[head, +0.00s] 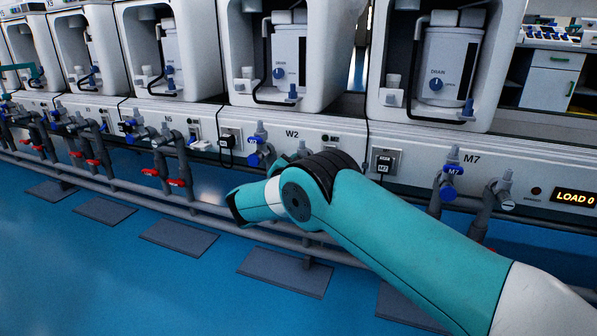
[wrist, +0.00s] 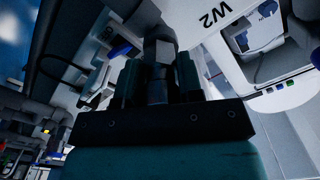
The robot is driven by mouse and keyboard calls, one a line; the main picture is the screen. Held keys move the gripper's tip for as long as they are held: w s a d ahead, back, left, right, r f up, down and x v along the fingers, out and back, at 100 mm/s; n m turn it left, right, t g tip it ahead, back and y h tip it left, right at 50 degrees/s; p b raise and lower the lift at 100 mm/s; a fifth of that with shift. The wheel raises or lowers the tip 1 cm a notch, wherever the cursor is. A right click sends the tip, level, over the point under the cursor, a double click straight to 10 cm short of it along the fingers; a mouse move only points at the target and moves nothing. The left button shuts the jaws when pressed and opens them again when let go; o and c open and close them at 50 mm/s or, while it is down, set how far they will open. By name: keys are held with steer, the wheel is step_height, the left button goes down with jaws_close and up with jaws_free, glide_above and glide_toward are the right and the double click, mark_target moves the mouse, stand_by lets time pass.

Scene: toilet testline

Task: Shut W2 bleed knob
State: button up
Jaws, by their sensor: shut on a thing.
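The W2 station panel (head: 340,146) carries a printed W2 label, which also shows upside down in the wrist view (wrist: 213,16). My gripper (wrist: 158,82) has its two dark fingers closed on a grey fitting (wrist: 158,48) that stands out from the W2 pipework. I take this to be the W2 bleed knob. Its face and turn position are hidden by the fingers. In the head view my teal arm covers the gripper and most of the knob. Only the top of a grey fitting (head: 303,148) shows above the arm, right of the blue-handled W2 valve (head: 254,158).
A W2 socket with a black plug (head: 227,141) is left of the blue valve. The M7 valve (head: 449,178) and another grey fitting (head: 503,190) stand to the right. A grey rail (head: 200,210) runs along the front. The blue floor (head: 90,270) has free room.

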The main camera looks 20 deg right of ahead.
steer(key=m+b, duration=0.6)
steer(key=shift+f, duration=0.25)
steer(key=shift+r+m+b, duration=0.2)
steer(key=shift+m+b, duration=0.9)
steer(key=shift+b, duration=0.15)
steer(key=o, duration=0.9)
steer(key=shift+a, duration=0.1)
steer(key=shift+c, duration=0.2)
steer(key=shift+o, duration=0.3)
steer(key=shift+r, duration=0.2)
steer(key=shift+w+r, duration=0.1)
steer(key=shift+r, duration=0.05)
